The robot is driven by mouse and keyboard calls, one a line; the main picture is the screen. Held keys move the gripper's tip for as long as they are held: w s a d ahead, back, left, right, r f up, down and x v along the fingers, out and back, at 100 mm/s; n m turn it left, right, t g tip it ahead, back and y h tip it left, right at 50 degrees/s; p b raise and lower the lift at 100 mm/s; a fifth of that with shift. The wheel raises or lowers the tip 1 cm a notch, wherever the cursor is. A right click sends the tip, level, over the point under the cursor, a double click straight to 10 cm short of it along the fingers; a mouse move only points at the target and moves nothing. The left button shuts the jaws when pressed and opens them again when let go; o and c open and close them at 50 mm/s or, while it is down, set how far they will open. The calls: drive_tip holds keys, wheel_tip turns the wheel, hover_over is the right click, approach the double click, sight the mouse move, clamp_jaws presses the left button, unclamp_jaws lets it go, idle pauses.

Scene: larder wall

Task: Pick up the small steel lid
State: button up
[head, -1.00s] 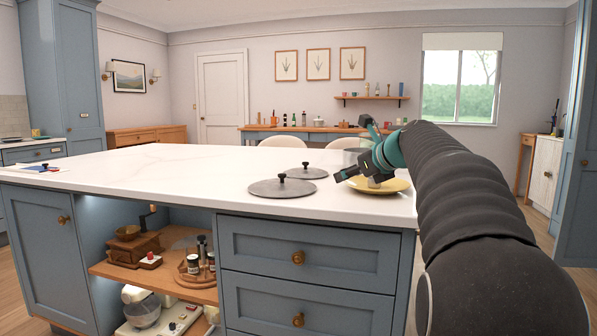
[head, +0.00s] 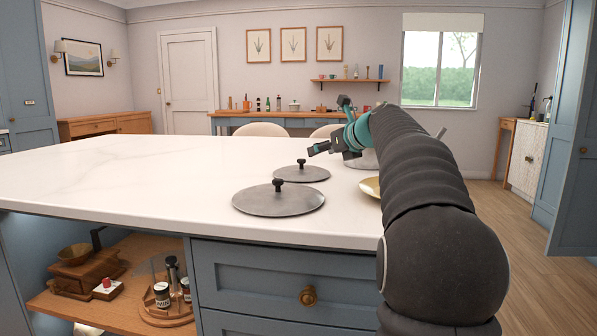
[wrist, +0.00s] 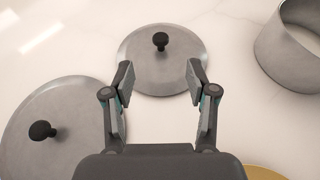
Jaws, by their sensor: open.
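The small steel lid (head: 312,174) lies flat on the white island top, with a black knob standing up at its middle. In the wrist view the small lid (wrist: 160,65) is straight ahead, and its knob is beyond and between my fingertips. My gripper (head: 320,150) is open and empty, above and just right of the small lid in the head view; its two fingers also show in the wrist view (wrist: 160,82). A larger steel lid (head: 278,203) with a black knob lies nearer the front edge; it is at the left in the wrist view (wrist: 65,120).
A steel ring-shaped vessel (wrist: 290,45) stands right of the small lid, mostly hidden by my arm in the head view. A yellow plate (head: 370,187) is partly hidden by my arm. The island top (head: 120,180) is clear to the left.

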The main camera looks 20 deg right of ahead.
sight(304, 160)
drive_tip(key=x, duration=0.6)
drive_tip(key=shift+w+a+f, duration=0.15)
drive_tip(key=shift+w+f, duration=0.05)
drive_tip(key=shift+f+x, duration=0.15)
drive_tip(key=shift+x, duration=1.2)
drive_tip(key=shift+f+x, duration=0.1)
drive_tip(key=shift+x, duration=1.25)
clamp_jaws()
